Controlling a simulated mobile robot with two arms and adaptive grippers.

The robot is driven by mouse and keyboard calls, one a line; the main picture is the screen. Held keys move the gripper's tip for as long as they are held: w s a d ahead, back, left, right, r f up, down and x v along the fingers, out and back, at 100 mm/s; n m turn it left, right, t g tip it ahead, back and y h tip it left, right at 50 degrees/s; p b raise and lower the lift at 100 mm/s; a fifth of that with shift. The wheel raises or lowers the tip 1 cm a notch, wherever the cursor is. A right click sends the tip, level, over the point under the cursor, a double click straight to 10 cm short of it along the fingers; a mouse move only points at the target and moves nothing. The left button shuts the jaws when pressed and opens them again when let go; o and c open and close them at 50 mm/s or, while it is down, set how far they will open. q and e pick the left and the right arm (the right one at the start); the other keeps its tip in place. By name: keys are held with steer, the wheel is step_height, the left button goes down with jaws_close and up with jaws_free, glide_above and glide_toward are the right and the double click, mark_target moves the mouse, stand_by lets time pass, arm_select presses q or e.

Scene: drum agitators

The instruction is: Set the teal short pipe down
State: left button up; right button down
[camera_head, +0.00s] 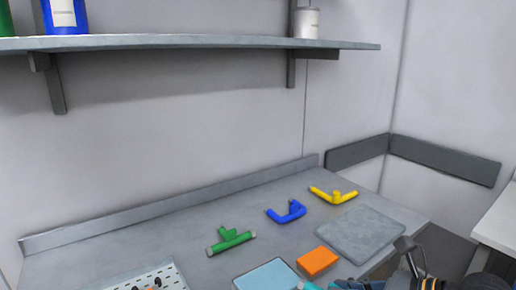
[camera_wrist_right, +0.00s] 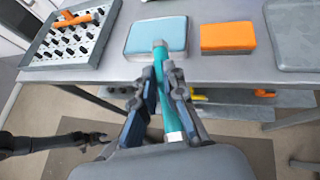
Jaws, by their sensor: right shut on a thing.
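The teal short pipe (camera_wrist_right: 159,66) is held between the fingers of my right gripper (camera_wrist_right: 161,76) in the right wrist view. Its far end overlaps the front edge of the light blue pad in that view; I cannot tell if they touch. Its near end, with a pale tip, sticks out below the fingers. In the head view only a bit of the pipe (camera_head: 308,286) shows at the bottom edge, beside my right gripper (camera_head: 350,284). A dark gripper at the left of the wrist view, apparently my left one (camera_wrist_right: 92,138), is low and away from the pipe.
On the grey table (camera_head: 200,264) lie a light blue pad (camera_head: 266,276), an orange block (camera_head: 317,261), a grey mat (camera_head: 360,234), and green (camera_head: 231,240), blue (camera_head: 287,212) and yellow (camera_head: 334,195) pipe pieces. A pegged tray (camera_wrist_right: 70,62) stands at the left. A shelf (camera_head: 190,43) hangs above.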

steer(key=s+d+f, duration=0.2)
steer(key=s+f, duration=0.3)
steer(key=shift+s+f+n+g+y, duration=0.25)
steer(key=shift+f+n+g+y, duration=0.05)
steer(key=shift+n, duration=0.1)
stand_by(0.8)
